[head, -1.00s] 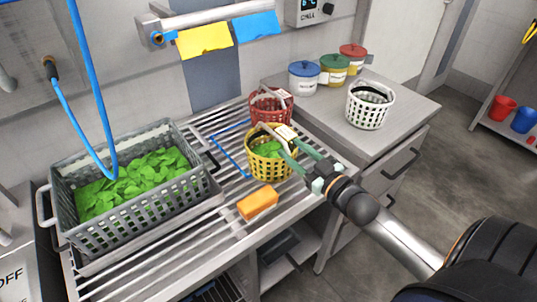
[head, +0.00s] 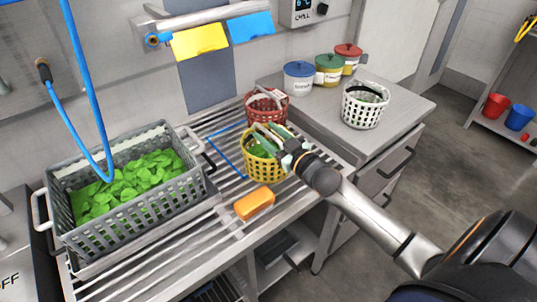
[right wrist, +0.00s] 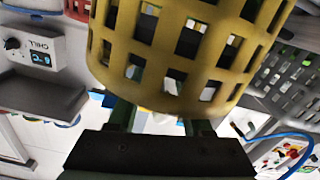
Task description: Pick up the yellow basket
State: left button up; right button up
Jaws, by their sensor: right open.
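The yellow basket (head: 266,169), with holes in its wall and green leaves inside, stands upright on the slatted metal counter, right of centre. My right gripper (head: 266,142) is open at the basket's upper right side, its green fingers over the rim in the head view. The gripper hides part of the rim and any handle there. In the right wrist view the yellow basket (right wrist: 180,55) fills the upper middle, very close, and covers the finger ends. I cannot tell whether the fingers touch it. My left gripper is not in view.
A red basket (head: 264,106) stands close behind the yellow one. An orange sponge (head: 254,203) lies in front. A grey crate (head: 130,222) of leaves is at left. A white basket (head: 363,112) and several lidded jars (head: 299,82) stand on the right cabinet.

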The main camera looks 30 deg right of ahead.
grip_shut()
dwell(0.3)
dwell(1.1)
jog(key=shift+r, duration=0.1)
